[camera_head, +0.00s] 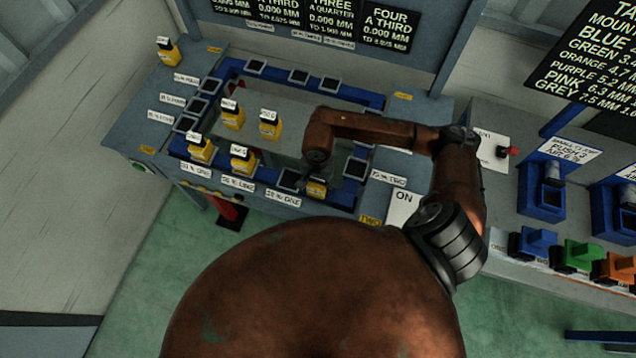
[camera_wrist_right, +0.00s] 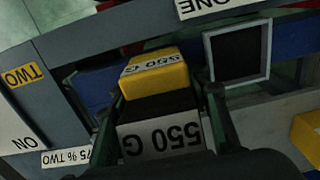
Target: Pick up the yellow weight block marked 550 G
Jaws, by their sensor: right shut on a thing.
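The yellow weight block marked 550 G (camera_wrist_right: 156,76) fills the middle of the right wrist view, with a yellow end, a dark body and a white 550 G label. In the head view the block (camera_head: 316,189) shows partly below my gripper, at the front right of the bench. My right gripper (camera_wrist_right: 165,98) has one finger on each side of the block and is shut on it. In the head view the right gripper (camera_head: 308,181) is small and dark, partly hidden by my arm. Whether the block rests in a socket or hangs just above is unclear. My left gripper is out of view.
Several other yellow blocks stand on the bench, including one (camera_head: 270,124) on the middle plate and one (camera_head: 242,158) in the front row. An empty square socket (camera_wrist_right: 238,53) lies beside the held block. A side bench with blue fixtures (camera_head: 541,199) stands at right.

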